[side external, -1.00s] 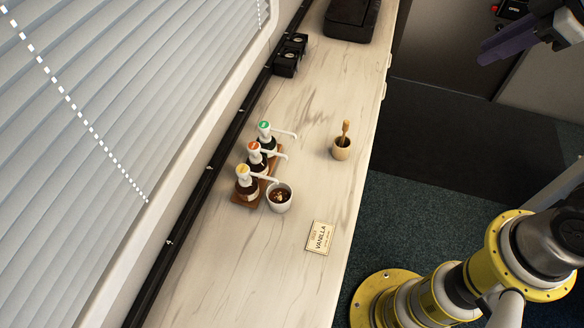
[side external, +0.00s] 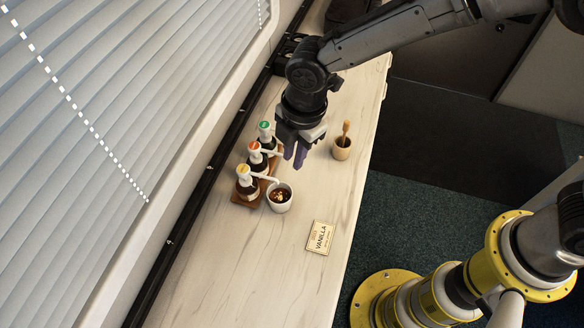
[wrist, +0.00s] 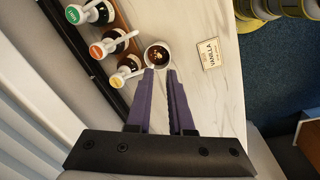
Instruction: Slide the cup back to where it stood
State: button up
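The white cup (side external: 281,208) holds dark liquid with some light bits and stands upright on the counter, beside the yellow-topped pump bottle (side external: 245,187). That bottle's spout reaches to the cup's rim. The cup also shows in the wrist view (wrist: 148,59), just beyond the fingertips, which overlap its near edge in the picture. My gripper (side external: 295,158) points down with purple fingers, above the counter and farther from the side camera than the cup. In the wrist view the two fingers (wrist: 160,72) stand apart with nothing between them.
Orange-topped (side external: 256,162) and green-topped (side external: 265,132) bottles share a wooden stand (side external: 237,197) with the yellow one. A VANILLA card (side external: 320,238) lies right of the cup. A wooden pot with a stick (side external: 342,151) stands near the counter edge. The front counter (side external: 235,285) is clear.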

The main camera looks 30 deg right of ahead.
aim_at(288, 202)
jog(key=shift+s+a+f+n, duration=0.3)
jog(key=shift+s+a+f, duration=0.5)
jog(key=shift+s+f, duration=0.25)
jog(key=f, duration=0.9)
jog(key=w+f, duration=0.1)
jog(key=f, duration=0.3)
jog(key=shift+a+f, duration=0.15)
jog(key=shift+f, duration=0.25)
grip_shut()
dwell(0.4)
